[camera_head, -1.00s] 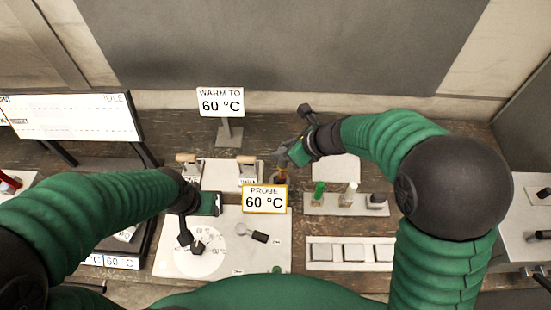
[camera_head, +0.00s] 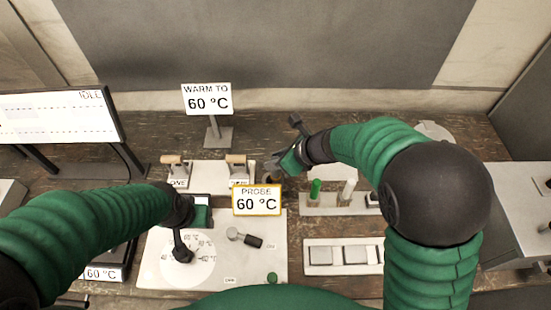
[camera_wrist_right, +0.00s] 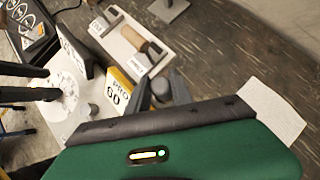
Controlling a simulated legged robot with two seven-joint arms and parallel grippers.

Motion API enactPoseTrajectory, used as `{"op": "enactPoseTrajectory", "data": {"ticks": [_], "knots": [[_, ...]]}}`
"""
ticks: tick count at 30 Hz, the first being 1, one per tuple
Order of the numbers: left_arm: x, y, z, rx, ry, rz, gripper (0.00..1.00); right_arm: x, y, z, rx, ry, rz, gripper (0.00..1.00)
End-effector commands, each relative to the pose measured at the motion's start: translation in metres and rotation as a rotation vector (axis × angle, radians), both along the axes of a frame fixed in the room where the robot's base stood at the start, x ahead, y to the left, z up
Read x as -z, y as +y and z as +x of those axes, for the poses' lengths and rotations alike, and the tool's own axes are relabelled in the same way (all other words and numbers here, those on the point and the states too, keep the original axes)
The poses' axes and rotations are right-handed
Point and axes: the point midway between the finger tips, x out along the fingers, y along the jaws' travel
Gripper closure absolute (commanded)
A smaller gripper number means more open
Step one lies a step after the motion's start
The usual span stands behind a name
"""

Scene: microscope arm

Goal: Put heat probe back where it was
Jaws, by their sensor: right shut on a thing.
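My right gripper (camera_head: 277,167) is at the middle of the bench, just behind the yellow-edged "PROBE 60 °C" sign (camera_head: 257,200). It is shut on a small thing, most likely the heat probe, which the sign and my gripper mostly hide. In the right wrist view, a small grey-brown piece (camera_wrist_right: 160,88) shows between the dark fingers (camera_wrist_right: 162,90), next to the sign's edge (camera_wrist_right: 118,88). My left gripper (camera_head: 181,238) is over the white dial (camera_head: 186,262) on the front panel; its fingers are too unclear to judge.
A "WARM TO 60 °C" sign (camera_head: 207,99) stands behind. Wooden-handled tools (camera_head: 236,161) sit on a white stand left of my right gripper. A vial rack (camera_head: 330,208) stands right, with a slotted white tray (camera_head: 344,257) in front. A dark-handled tool (camera_head: 246,238) lies on the panel.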

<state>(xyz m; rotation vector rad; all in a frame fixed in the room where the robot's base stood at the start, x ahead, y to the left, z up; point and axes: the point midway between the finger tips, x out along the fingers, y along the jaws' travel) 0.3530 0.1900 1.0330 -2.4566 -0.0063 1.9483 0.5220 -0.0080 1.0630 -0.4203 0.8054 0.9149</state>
Motion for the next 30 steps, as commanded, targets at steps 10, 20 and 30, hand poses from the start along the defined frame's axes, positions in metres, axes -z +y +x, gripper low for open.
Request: {"op": "enactPoseTrajectory", "data": {"ticks": [10,20,30], "knots": [[0.006,0.0,0.0,-0.001,0.0,0.0,0.52,0.006,0.0,0.0,-0.001,-0.001,0.0,1.0],[0.009,0.0,0.0,-0.001,0.0,0.0,0.52,0.009,-0.001,0.0,-0.001,0.0,0.001,0.61],[0.009,0.0,0.0,-0.001,0.0,0.0,0.52,0.01,0.0,0.0,-0.001,0.001,-0.001,0.48]]}}
